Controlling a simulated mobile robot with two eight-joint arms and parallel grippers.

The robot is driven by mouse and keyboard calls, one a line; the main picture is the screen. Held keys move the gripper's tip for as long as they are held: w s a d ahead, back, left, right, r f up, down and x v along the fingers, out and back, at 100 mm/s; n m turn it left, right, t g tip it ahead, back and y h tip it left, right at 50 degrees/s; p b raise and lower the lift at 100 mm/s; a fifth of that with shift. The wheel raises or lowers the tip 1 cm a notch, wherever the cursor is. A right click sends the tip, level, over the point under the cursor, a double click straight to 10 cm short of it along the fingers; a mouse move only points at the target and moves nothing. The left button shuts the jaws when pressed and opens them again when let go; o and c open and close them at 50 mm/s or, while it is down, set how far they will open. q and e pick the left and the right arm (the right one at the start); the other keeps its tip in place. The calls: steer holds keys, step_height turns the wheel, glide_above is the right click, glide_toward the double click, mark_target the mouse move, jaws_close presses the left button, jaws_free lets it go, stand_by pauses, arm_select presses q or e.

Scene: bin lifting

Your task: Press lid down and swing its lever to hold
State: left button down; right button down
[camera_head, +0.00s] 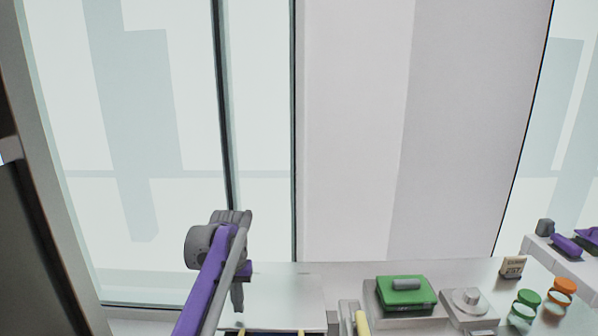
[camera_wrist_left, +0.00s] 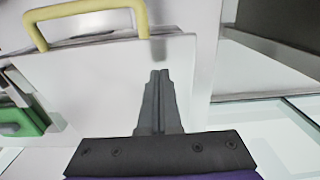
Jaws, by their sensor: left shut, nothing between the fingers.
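A pale flat panel, which looks like the lid (camera_head: 285,292), stands at the bottom middle of the head view. A white panel (camera_wrist_left: 105,85) fills much of the left wrist view, with a yellow U-shaped handle (camera_wrist_left: 86,14) along its top. A yellow bar (camera_head: 361,323) also shows at the bottom of the head view. I cannot tell whether either is the lever. My left gripper (camera_head: 238,308) points down in front of the pale panel. Its fingers (camera_wrist_left: 160,74) are shut and empty over the white panel; contact is unclear. My right gripper is out of view.
A green box (camera_head: 405,298) with a grey handle and a grey block with a round knob (camera_head: 470,300) stand to the right. Green and orange round containers (camera_head: 565,285) and a small sign (camera_head: 513,267) are farther right. A tall window and wall stand behind.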

mark_target(240, 317)
arm_select(q)
steer(key=shift+f, duration=0.1)
stand_by(0.4)
steer(key=shift+f+b, duration=1.15)
steer(key=shift+f, duration=1.35)
steer(key=shift+r, duration=0.1)
